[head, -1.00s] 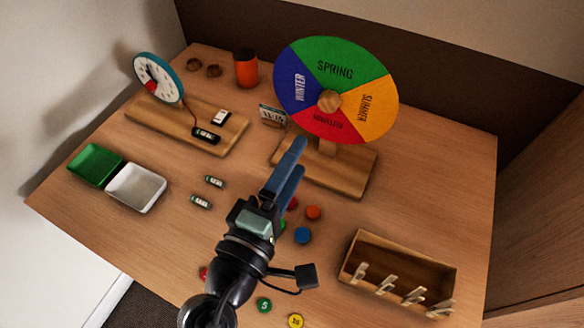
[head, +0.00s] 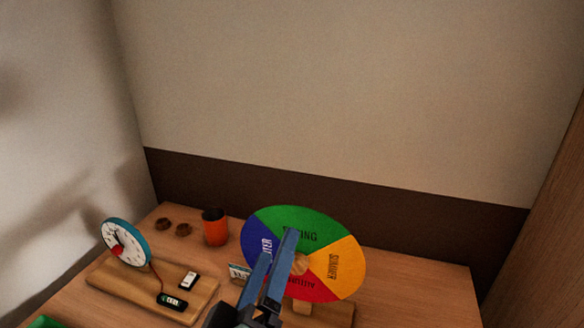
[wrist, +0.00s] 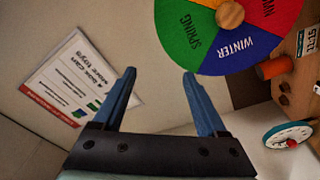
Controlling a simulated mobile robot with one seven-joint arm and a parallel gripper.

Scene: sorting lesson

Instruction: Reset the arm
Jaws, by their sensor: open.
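My gripper (head: 270,268) has two blue fingers and is raised in front of the season wheel (head: 345,262) in the head view. In the wrist view, its fingers (wrist: 160,90) stand apart with nothing between them. Behind them are a pale wall and a printed poster (wrist: 82,78). The season wheel, with green, blue, red and yellow parts, shows at the top right of the wrist view (wrist: 275,20). The fingers hide part of it in the head view.
A toy clock (head: 124,243) stands on a wooden base (head: 110,283) at the left. An orange cup (head: 215,228) and small brown round things (head: 183,229) stand at the back. A green tray (head: 45,321) barely shows. The wall (head: 350,100) above the table is bare.

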